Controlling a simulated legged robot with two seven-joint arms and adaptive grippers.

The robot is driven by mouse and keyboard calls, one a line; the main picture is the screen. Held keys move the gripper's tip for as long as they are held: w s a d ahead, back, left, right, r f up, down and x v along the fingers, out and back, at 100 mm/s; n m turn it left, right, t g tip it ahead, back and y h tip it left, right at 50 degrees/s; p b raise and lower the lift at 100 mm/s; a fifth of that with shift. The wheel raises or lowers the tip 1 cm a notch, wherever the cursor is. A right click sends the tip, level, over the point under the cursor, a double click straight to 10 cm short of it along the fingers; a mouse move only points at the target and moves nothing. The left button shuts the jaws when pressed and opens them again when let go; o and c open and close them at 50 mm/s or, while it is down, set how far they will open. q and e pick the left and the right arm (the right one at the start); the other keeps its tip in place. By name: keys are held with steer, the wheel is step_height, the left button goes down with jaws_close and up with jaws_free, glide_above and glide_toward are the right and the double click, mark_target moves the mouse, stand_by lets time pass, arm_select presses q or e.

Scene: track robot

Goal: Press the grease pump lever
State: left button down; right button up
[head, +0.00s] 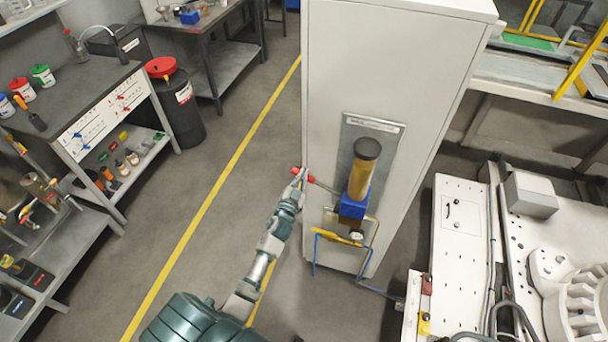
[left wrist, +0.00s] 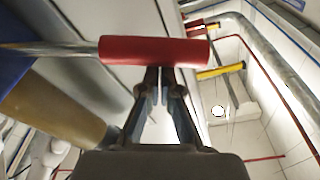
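The grease pump has a blue body (head: 353,207), an amber reservoir (head: 360,180) and a dark cap (head: 367,148). It is mounted on a metal plate on the side of a pale cabinet. Its lever, a thin metal rod with a red grip (head: 310,179), sticks out to the left. In the left wrist view the red grip (left wrist: 153,50) lies across the picture in front of the fingertips. My left gripper (head: 300,176) is at the lever's end, its fingers (left wrist: 160,76) brought together. The grip hides the tips, so contact is unclear. My right gripper is out of view.
The pale cabinet (head: 400,60) stands upright behind the pump. Yellow and blue pipes (head: 335,237) run below it. A white machine (head: 460,260) is at the right. Workbenches with bottles (head: 85,100) and a black bin (head: 178,105) stand left. The floor between is clear.

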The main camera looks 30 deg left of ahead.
arm_select(q)
step_height(320, 180, down, 11)
steer(key=a+n+y+b, duration=0.2)
steer(key=n+b, duration=0.3)
steer(key=n, duration=0.3)
steer(key=shift+s+a+n+g, duration=0.2)
steer(key=shift+s+n+g, duration=0.1)
steer(key=shift+s+n, duration=0.1)
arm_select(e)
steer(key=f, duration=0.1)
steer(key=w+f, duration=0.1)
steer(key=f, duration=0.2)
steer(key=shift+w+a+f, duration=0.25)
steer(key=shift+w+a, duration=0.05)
arm_select(q)
steer(key=shift+s+d+f, duration=0.1)
steer(key=shift+f, duration=0.05)
step_height(320, 180, up, 6)
steer(key=f+p, duration=0.1)
steer(key=p, duration=0.3)
steer(key=a+b+v, duration=0.1)
steer(key=v, duration=0.8)
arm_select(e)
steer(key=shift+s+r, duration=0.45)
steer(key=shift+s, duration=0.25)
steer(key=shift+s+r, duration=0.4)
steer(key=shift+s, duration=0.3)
